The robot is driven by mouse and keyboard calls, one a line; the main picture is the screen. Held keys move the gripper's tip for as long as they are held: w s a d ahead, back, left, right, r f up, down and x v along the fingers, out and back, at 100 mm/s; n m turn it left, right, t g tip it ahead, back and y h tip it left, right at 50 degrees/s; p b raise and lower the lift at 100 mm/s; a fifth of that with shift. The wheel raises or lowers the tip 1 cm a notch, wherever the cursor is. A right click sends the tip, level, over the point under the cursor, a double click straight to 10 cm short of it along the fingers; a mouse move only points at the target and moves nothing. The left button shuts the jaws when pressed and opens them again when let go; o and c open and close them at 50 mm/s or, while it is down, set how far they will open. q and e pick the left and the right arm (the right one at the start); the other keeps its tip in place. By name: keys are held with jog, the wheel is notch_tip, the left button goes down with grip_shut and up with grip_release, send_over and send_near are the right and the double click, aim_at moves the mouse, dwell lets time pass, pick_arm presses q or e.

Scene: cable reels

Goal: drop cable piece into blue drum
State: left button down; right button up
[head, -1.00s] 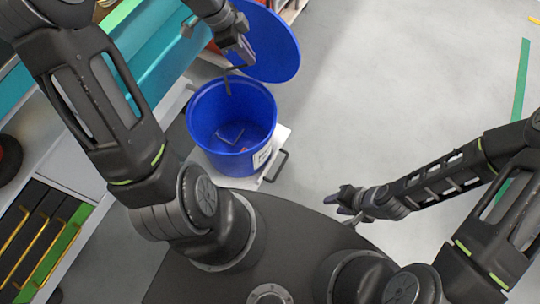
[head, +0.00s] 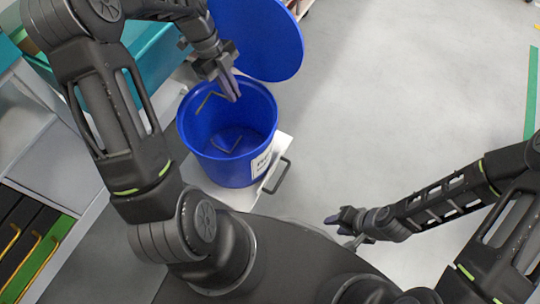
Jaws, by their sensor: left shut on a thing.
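The blue drum (head: 215,172) stands open on a white platform, with its round blue lid (head: 265,40) tilted up behind it. My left gripper (head: 232,92) is over the drum's far rim, pointing down into the opening. It is shut on a thin, dark, bent cable piece (head: 205,103), which hangs to the left of the fingers over the drum's mouth. Another dark bent piece (head: 226,147) lies on the drum's bottom. My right gripper (head: 340,220) is away from the drum at the lower right; its fingers are too small to tell open from shut.
The white platform (head: 222,194) under the drum has a dark handle (head: 278,176) at its right. Shelving with dark and green cases (head: 38,255) stands at the left, near a teal box (head: 150,42). The grey floor (head: 400,100) at the right is clear.

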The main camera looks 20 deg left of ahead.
pick_arm(q)
jog(key=shift+f+b, duration=1.6)
jog(key=shift+f, duration=1.2)
jog(key=c, duration=1.5)
grip_release()
jog(key=shift+r, duration=0.15)
notch_tip(320, 180, up, 10)
jog(key=shift+f+p, duration=0.1)
jog(key=shift+p, duration=1)
